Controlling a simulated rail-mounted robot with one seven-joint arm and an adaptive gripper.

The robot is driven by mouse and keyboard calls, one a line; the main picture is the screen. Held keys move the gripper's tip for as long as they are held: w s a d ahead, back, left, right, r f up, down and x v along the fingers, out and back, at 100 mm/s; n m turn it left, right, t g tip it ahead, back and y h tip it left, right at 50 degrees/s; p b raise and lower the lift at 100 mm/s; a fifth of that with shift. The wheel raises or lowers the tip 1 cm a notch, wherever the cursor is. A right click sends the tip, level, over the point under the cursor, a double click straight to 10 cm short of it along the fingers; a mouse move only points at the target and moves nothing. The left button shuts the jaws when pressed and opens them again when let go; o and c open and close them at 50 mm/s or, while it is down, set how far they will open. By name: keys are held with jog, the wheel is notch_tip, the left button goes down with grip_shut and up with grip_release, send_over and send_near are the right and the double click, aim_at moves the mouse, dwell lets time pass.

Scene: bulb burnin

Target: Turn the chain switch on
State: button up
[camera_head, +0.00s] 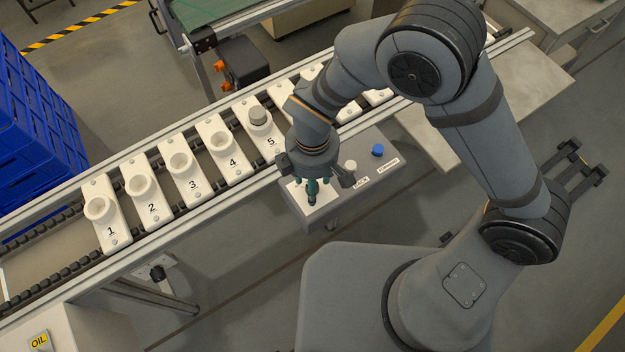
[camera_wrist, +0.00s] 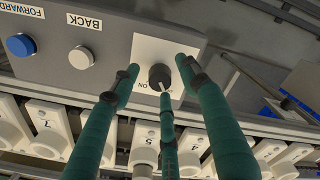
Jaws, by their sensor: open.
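The chain switch (camera_wrist: 160,77) is a round black knob with a white pointer line, on a white plate (camera_wrist: 147,46) of the grey control box. In the wrist view the pointer is toward the bottom of the picture, near a partly covered label of which "ON" can be read. My gripper (camera_head: 312,193) is open over the plate, pointing down. Its green fingers are spread around the knob in the wrist view, with gaps beside it; I cannot tell whether any touches. In the head view my gripper hides the knob.
The control box also has a white button (camera_head: 350,165) marked BACK and a blue button (camera_head: 377,150) marked FORWARD. Right behind the box runs a conveyor rail (camera_head: 184,213) with several numbered white socket holders (camera_head: 149,208). Blue crates (camera_head: 38,140) stand at the left.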

jog(key=shift+c, duration=0.6)
grip_shut()
jog(key=m+b, duration=0.2)
jog(key=m, duration=0.1)
jog(key=shift+f+b, duration=0.2)
jog(key=shift+b, duration=0.2)
jog(key=m+b, duration=0.2)
jog(key=m, duration=0.1)
jog(key=shift+b, duration=0.4)
jog(key=m+b, duration=0.3)
jog(key=m, duration=0.1)
jog(key=shift+m, duration=0.4)
jog(key=shift+r+m+b, duration=0.15)
jog(key=shift+m+b, duration=0.8)
jog(key=shift+m, duration=0.55)
jog(key=shift+o, duration=0.6)
grip_release()
